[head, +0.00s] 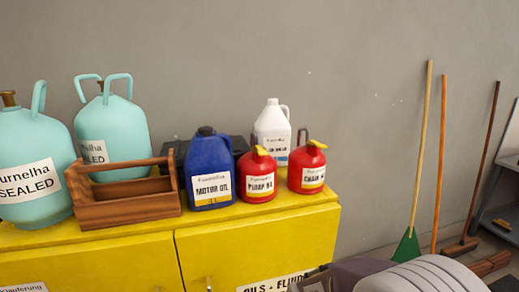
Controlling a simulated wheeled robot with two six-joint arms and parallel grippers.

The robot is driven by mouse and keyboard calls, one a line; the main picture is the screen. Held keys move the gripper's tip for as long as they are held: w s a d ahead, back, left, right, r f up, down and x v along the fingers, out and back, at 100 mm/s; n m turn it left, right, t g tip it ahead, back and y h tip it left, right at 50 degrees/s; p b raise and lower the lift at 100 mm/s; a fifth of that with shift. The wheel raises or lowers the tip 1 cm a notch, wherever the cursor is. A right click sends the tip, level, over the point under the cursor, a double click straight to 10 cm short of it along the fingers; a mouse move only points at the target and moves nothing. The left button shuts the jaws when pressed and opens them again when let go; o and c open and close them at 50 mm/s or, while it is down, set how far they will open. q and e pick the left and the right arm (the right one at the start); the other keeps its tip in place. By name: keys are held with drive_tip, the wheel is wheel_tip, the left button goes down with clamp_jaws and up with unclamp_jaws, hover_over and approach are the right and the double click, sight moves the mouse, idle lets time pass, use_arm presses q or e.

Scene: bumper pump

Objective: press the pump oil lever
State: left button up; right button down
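The pump oil can (256,175) is a small red can on top of the yellow cabinet. Its white label seems to read "PUMP", with the rest too blurred to be sure. A yellow lever (261,150) sits on its top. A similar red can (307,168) stands just to its right, with a label that seems to start with "CHAIN" and its own yellow top piece (317,144). The blue motor oil jug (208,165) stands close on the left of the pump oil can. Neither of my grippers is in view.
The yellow cabinet (256,242) also bears a wooden carrier (125,208), teal sealed jugs (118,125) and a white jug (272,128) behind the red cans. Long-handled tools (422,150) lean on the wall at right. A grey ribbed object (425,278) fills the bottom right.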

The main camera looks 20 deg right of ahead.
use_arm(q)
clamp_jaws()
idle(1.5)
